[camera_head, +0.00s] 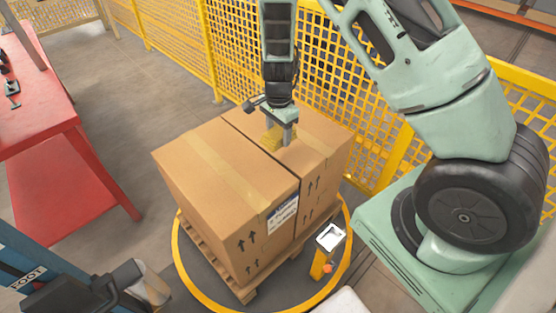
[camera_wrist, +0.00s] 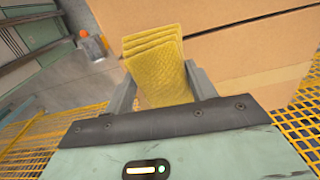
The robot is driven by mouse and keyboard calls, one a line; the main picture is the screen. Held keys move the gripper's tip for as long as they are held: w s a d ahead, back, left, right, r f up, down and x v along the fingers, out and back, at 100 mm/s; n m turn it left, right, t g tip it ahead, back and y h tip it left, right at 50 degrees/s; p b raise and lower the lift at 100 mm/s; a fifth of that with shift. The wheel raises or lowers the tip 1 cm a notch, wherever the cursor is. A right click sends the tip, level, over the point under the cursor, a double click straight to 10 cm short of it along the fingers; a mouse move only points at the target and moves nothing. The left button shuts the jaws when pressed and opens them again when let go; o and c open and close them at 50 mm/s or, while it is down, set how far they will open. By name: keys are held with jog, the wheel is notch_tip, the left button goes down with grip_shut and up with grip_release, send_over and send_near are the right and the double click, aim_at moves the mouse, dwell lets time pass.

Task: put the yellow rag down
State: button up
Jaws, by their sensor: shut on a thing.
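My gripper (camera_head: 286,126) is above the top of the large cardboard box (camera_head: 205,170), near the seam in its middle. It is shut on the yellow rag (camera_head: 271,138). In the wrist view the folded yellow rag (camera_wrist: 155,65) sits between the two grey fingers and sticks out past their tips. The box (camera_wrist: 235,45) fills the upper right of that view behind the rag. I cannot tell whether the rag touches the box top.
The box stands on a wooden pallet (camera_head: 195,243) inside a yellow floor ring (camera_head: 176,262). Yellow mesh fencing (camera_head: 180,32) runs behind. A red table (camera_head: 40,105) stands at the left. A small yellow post (camera_head: 320,266) with a white-framed top stands at the box's front right.

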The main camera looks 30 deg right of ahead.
notch_tip(320, 180, down, 9)
jog(key=shift+f+p, duration=0.15)
jog(key=shift+p, duration=0.6)
jog(key=shift+f, duration=0.3)
jog(key=o, duration=1)
jog(key=shift+c, duration=0.2)
jog(key=shift+r, duration=0.1)
